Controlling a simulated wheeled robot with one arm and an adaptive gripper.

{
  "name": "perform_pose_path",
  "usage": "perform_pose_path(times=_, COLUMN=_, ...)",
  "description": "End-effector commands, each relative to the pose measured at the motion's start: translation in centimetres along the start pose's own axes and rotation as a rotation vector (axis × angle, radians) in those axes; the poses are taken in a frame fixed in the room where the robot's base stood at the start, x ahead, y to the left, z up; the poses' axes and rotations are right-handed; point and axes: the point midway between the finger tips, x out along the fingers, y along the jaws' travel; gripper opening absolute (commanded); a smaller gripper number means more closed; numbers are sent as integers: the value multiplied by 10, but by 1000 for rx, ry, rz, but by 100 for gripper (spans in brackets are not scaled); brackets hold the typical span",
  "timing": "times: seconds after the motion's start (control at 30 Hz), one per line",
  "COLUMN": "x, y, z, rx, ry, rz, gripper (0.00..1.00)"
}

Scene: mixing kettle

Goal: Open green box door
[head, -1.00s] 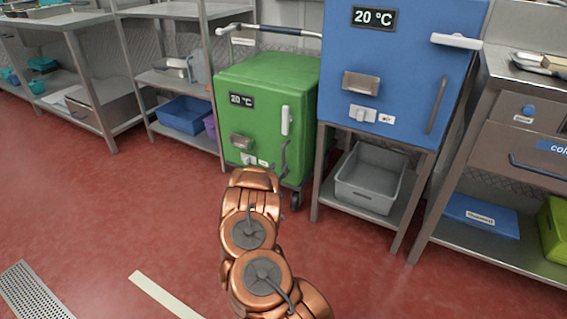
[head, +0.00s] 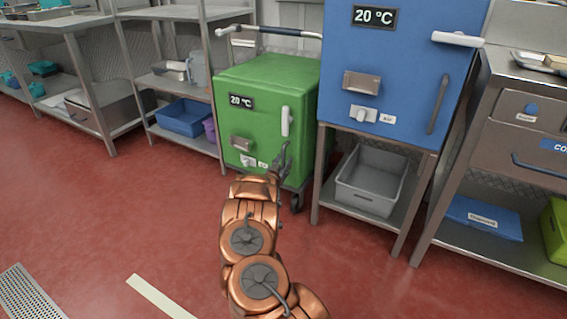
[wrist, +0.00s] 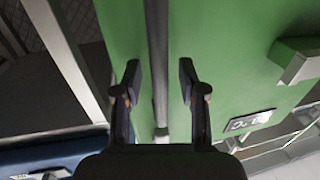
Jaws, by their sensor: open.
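The green box (head: 265,80) stands on a low wheeled trolley, and its front door looks closed. A white upright handle (head: 285,121) is on the right side of the door. My gripper (head: 284,153) is in front of the lower right of the door, below the handle. In the wrist view my gripper (wrist: 159,80) is open, its two fingers apart over the green front (wrist: 230,60). A dark strip runs between the fingers. I see nothing held, and I cannot tell whether the fingers touch the box.
A blue box (head: 395,65) on a metal stand is close on the right, with a grey bin (head: 370,180) below it. A metal shelf with a blue tub (head: 183,117) stands on the left. The red floor in front is clear.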

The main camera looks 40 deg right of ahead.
Motion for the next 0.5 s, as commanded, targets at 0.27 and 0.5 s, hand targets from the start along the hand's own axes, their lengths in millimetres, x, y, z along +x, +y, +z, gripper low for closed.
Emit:
perform_pose_path(times=0.27, x=0, y=0, z=0, rx=0, ry=0, rz=0, gripper=18)
perform_pose_path(times=0.5, x=0, y=0, z=0, rx=0, ry=0, rz=0, gripper=0)
